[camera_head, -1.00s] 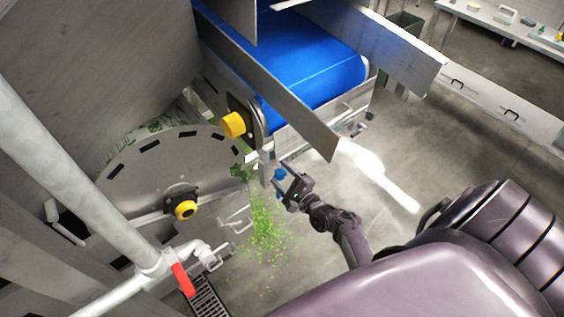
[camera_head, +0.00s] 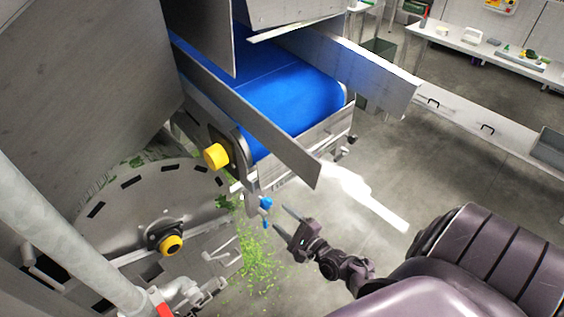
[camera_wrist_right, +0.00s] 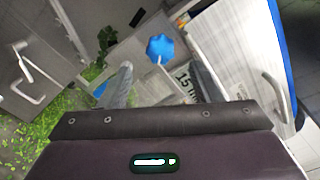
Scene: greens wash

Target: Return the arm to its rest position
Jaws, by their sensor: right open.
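My right gripper (camera_head: 279,219) is in the lower middle of the head view, below the end of the blue conveyor belt (camera_head: 290,108). Its two fingers are spread with nothing between them. A small blue knob (camera_head: 265,204) sits on the machine just beyond the fingertips, apart from them. In the right wrist view the open fingers (camera_wrist_right: 160,82) point toward the blue knob (camera_wrist_right: 160,47), with a clear gap. My left gripper is not in view.
A drum with a yellow-capped hub (camera_head: 171,245) stands at left. A yellow knob (camera_head: 216,156) is on the conveyor frame. Green scraps (camera_head: 262,262) litter the floor. A white bench (camera_head: 480,50) stands back right. Open floor (camera_head: 420,165) lies between conveyor and bench.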

